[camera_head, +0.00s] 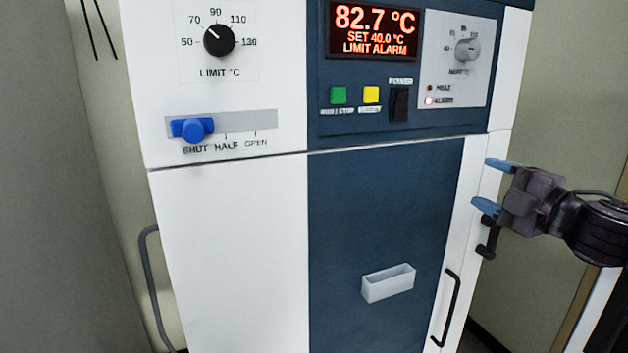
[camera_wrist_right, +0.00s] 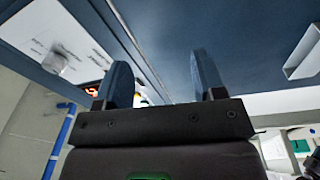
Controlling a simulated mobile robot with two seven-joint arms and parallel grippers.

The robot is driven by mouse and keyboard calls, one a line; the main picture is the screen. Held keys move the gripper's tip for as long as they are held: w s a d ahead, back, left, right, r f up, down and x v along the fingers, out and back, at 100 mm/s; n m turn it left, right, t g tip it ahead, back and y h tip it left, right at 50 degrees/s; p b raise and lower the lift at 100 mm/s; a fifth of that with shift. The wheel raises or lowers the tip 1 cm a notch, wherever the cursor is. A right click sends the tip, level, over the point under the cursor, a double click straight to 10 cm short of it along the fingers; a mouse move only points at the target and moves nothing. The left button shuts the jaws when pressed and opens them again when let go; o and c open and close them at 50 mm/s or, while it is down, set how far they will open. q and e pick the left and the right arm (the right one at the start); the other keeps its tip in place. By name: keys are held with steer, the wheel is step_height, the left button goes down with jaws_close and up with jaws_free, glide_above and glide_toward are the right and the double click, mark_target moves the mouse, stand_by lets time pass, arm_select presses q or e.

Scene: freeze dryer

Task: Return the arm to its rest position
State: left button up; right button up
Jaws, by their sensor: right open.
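My right gripper (camera_head: 488,185) is at the right edge of the freeze dryer in the head view. Its two blue fingers are spread apart with nothing between them. In the right wrist view its fingers (camera_wrist_right: 162,80) also stand apart and empty, with the machine's front beyond them. Whether a fingertip touches the machine's side cannot be told. My right arm comes in from the right edge. My left gripper is not in view.
The freeze dryer's display (camera_head: 373,30) reads 82.7 °C with LIMIT ALARM. A blue slider knob (camera_head: 192,129) is at SHUT. A dark handle (camera_head: 447,308) and an open white holder (camera_head: 388,283) stick out from the front. A grey bar (camera_head: 152,285) is at the left.

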steer(key=s+f+m+h, duration=0.2)
steer(key=f+m, duration=0.2)
steer(key=f, duration=0.7)
steer(key=s+f+m+g+h, duration=0.1)
steer(key=s+f+m, duration=0.3)
steer(key=f, duration=0.6)
steer(key=s+f+m+h, duration=0.15)
steer(key=f+m, duration=0.35)
steer(key=f, duration=0.6)
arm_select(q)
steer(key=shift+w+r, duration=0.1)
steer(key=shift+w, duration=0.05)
arm_select(e)
steer(key=s+a+f+m+g+h, duration=0.2)
steer(key=s+f+m+g+h, duration=0.2)
steer(key=s+f, duration=1.4)
steer(key=s+m, duration=0.2)
steer(key=m, duration=0.1)
steer(key=shift+s+m, duration=0.35)
steer(key=shift+m, duration=0.05)
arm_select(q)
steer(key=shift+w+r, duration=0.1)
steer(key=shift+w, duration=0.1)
arm_select(e)
steer(key=shift+f+h, duration=0.1)
steer(key=shift+h, duration=0.15)
